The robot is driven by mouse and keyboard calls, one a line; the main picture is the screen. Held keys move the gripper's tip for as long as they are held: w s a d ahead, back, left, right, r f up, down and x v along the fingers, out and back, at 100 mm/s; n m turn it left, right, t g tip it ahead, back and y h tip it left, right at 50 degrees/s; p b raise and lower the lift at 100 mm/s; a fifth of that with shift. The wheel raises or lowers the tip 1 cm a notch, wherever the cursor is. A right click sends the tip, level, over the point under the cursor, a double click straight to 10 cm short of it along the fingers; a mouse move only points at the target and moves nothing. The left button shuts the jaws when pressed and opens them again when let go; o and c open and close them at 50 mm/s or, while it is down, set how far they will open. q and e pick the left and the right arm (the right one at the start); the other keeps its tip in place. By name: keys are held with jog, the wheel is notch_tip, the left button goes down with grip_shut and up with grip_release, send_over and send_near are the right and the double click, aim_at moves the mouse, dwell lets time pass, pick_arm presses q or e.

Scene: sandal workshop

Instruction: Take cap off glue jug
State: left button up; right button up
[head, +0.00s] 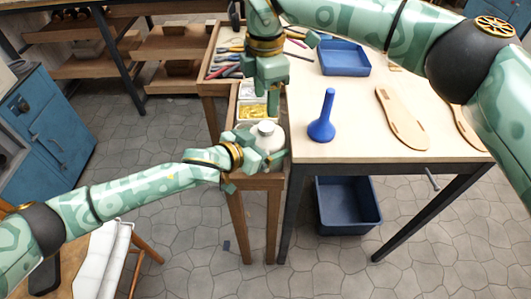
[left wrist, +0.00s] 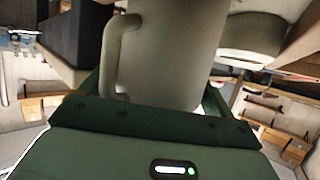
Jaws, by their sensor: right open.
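The glue jug (head: 273,136) is whitish and upright, with its pale cap (head: 266,127) on top. In the left wrist view the jug's body (left wrist: 172,55) and side handle (left wrist: 112,55) fill the middle. My left gripper (head: 264,161) reaches in from the left with its fingers on either side of the jug; it appears shut on the body. The jug's lower part is hidden behind this gripper. My right gripper (head: 271,112) points down from above, open and empty, with its fingertips just above the cap.
A narrow wooden bench (head: 265,182) stands under the jug, with a tray of yellow bits (head: 252,111) behind it. The workbench (head: 345,115) to the right holds a blue funnel-like tool (head: 323,121), a blue tray (head: 343,58) and sandal soles (head: 402,118). A blue bin (head: 348,205) sits below.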

aim_at(267, 126)
pick_arm(q)
jog(key=c, duration=1)
pick_arm(e)
jog(key=shift+s+a+f, duration=0.25)
jog(key=shift+f, duration=0.2)
pick_arm(q)
jog(key=shift+f, duration=0.1)
pick_arm(e)
jog(key=m, duration=0.7)
jog(key=shift+w+d+r, duration=0.15)
jog(key=shift+r, duration=0.05)
jog(key=m, duration=0.4)
jog(key=shift+w+d+r, duration=0.15)
jog(key=shift+r, duration=0.1)
jog(key=shift+d+f+m, duration=0.1)
jog(key=shift+m, duration=1)
pick_arm(q)
jog(key=shift+s+f, duration=0.1)
jog(key=shift+f, duration=0.05)
pick_arm(e)
notch_tip(267, 126, down, 8)
jog(key=shift+r, duration=0.1)
